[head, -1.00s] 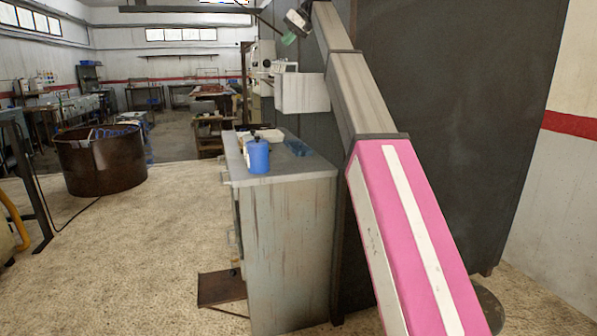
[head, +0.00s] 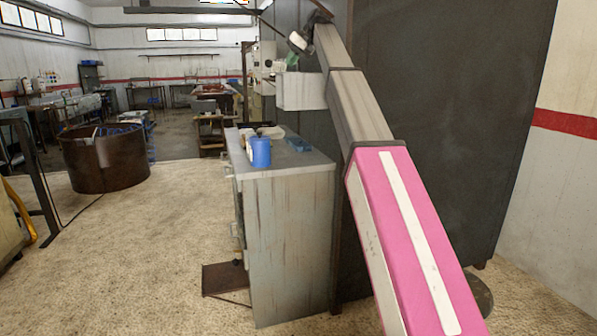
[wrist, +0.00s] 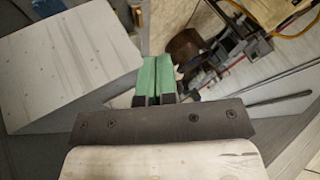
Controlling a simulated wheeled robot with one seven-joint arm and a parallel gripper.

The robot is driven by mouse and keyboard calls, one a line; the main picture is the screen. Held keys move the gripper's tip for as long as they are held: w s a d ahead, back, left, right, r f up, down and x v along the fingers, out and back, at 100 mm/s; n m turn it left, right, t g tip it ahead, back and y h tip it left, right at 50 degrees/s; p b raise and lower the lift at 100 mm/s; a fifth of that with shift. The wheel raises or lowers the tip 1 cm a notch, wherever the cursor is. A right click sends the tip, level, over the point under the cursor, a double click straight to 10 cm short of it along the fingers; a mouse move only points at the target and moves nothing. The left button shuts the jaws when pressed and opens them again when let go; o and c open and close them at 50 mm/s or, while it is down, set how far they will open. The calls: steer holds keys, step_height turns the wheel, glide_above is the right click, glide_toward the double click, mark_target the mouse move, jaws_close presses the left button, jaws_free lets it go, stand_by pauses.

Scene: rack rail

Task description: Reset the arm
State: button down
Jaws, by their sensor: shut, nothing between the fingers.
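My gripper (head: 292,60) shows small at the end of my raised arm in the head view, near the top centre. In the wrist view its two green fingers (wrist: 157,75) lie side by side, shut with nothing between them. My arm, with a pink and white section, reaches up and away in front of a dark panel. The gripper is apart from the grey cabinet below it.
A grey cabinet (head: 285,230) stands in the middle with a blue container (head: 260,153) on top. A pale box (head: 302,91) juts out just below the gripper. A dark panel (head: 450,110) stands behind my arm. A rusty round tub (head: 105,160) stands at left. The floor between is clear.

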steer(key=s+d+f+m+h, duration=0.1)
steer(key=s+d+f, duration=0.2)
steer(key=f, duration=1.2)
steer(key=s+d+f+m+h, duration=0.1)
steer(key=s+d+f, duration=0.25)
steer(key=f, duration=1.15)
steer(key=s+d+f+m+h, duration=0.1)
steer(key=s+d+f+m, duration=0.2)
steer(key=f, duration=1.2)
steer(key=s+d+f+h, duration=0.1)
steer(key=s+d+f, duration=0.3)
steer(key=s+f, duration=0.6)
steer(key=s+d+f+g+h, duration=0.1)
steer(key=s+d+f, duration=0.3)
steer(key=s+f, duration=0.6)
steer(key=s+d+f+g+h, duration=0.1)
steer(key=s+d+f, duration=0.3)
steer(key=s+f, duration=0.6)
steer(key=shift+s+d+f+h, duration=0.2)
steer(key=shift+s+f+h, duration=0.1)
steer(key=shift+s+h, duration=0.3)
